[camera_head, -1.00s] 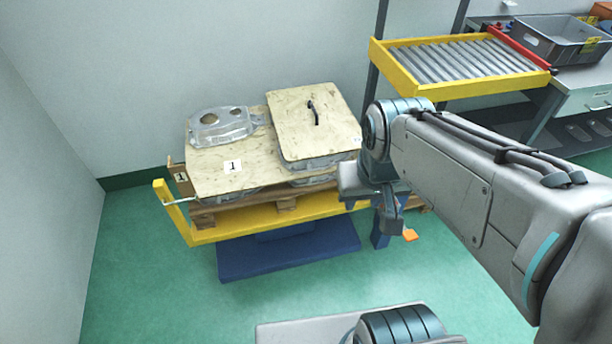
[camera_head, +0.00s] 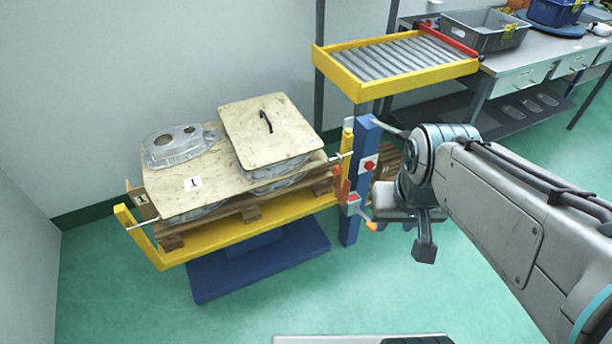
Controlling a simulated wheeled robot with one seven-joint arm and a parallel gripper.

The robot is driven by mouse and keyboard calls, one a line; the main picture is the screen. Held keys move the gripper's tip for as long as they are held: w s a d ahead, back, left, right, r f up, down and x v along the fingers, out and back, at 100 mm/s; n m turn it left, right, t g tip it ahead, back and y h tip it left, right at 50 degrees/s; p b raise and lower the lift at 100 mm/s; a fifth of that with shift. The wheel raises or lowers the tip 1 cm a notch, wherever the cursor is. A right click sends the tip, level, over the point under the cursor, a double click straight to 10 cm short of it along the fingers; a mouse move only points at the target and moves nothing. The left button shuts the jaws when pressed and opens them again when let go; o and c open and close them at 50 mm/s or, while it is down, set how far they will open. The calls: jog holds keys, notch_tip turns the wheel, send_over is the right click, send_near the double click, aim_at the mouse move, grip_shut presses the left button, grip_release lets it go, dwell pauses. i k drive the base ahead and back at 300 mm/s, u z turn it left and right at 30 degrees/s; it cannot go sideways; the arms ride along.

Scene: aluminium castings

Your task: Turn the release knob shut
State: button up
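A blue post (camera_head: 350,228) stands at the right end of the yellow lift table (camera_head: 262,228). On it are a red round knob (camera_head: 369,166) on a white plate and, lower down, a small grey box (camera_head: 352,204) with an orange-tipped lever (camera_head: 371,226). I cannot tell for sure which is the release knob, nor its setting. My gripper (camera_head: 424,252) hangs to the right of the post, pointing down, apart from the knob and the lever. Its fingers are too small and dark to tell whether they are open or shut.
A wooden pallet (camera_head: 250,214) on the lift carries castings (camera_head: 180,146) and boards, the top one (camera_head: 262,140) with a black handle. A yellow-framed roller conveyor (camera_head: 345,80) and a workbench (camera_head: 510,66) stand behind. Green floor is clear in front.

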aim_at(369, 166)
jog(key=z, duration=0.2)
jog(key=i, duration=0.7)
jog(key=u, duration=1.15)
jog(key=k, duration=0.5)
jog(key=z, duration=1.7)
jog(key=i, duration=0.9)
jog(key=u, duration=2.1)
